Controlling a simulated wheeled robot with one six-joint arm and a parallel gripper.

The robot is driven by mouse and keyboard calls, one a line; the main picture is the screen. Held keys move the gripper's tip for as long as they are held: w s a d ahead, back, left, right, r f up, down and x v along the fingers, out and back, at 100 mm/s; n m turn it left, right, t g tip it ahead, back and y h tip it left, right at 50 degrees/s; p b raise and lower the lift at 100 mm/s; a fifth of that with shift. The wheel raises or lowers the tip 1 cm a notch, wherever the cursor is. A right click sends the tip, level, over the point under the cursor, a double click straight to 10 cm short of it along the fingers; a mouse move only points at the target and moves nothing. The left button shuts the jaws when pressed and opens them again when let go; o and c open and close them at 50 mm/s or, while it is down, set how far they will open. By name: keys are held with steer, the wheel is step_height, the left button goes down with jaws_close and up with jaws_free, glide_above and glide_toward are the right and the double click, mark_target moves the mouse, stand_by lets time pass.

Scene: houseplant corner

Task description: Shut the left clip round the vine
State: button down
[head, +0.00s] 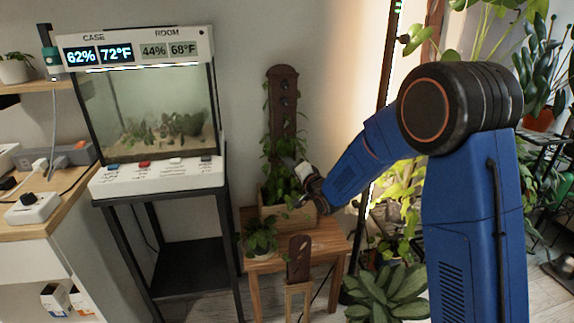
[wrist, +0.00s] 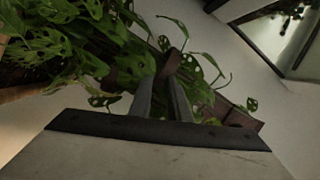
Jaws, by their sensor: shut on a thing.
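A tall dark-brown board (head: 283,118) stands in a wooden planter box (head: 272,212), with dark round fittings on its upper part. A leafy green vine (head: 280,185) climbs its lower half; its leaves also fill the left of the wrist view (wrist: 65,45). My gripper (wrist: 166,76) is among the leaves in front of the board, its two grey fingers shut on a small brown piece that looks like the left clip (wrist: 172,63). A thin stem passes close by the clip. Whether the clip encloses it I cannot tell. In the head view leaves hide the fingertips.
A small potted plant (head: 260,238) stands on the wooden stool (head: 325,243) beside the planter. A short brown board (head: 298,260) rises in front. The glass case (head: 155,110) stands to the left, and a broad-leaved plant (head: 390,293) is low in front.

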stand_by(0.4)
steer(key=c, duration=1.7)
jaws_free()
steer(key=shift+o, duration=0.2)
steer(key=shift+d, duration=0.1)
steer(key=v, duration=1.7)
steer(key=shift+d, duration=0.2)
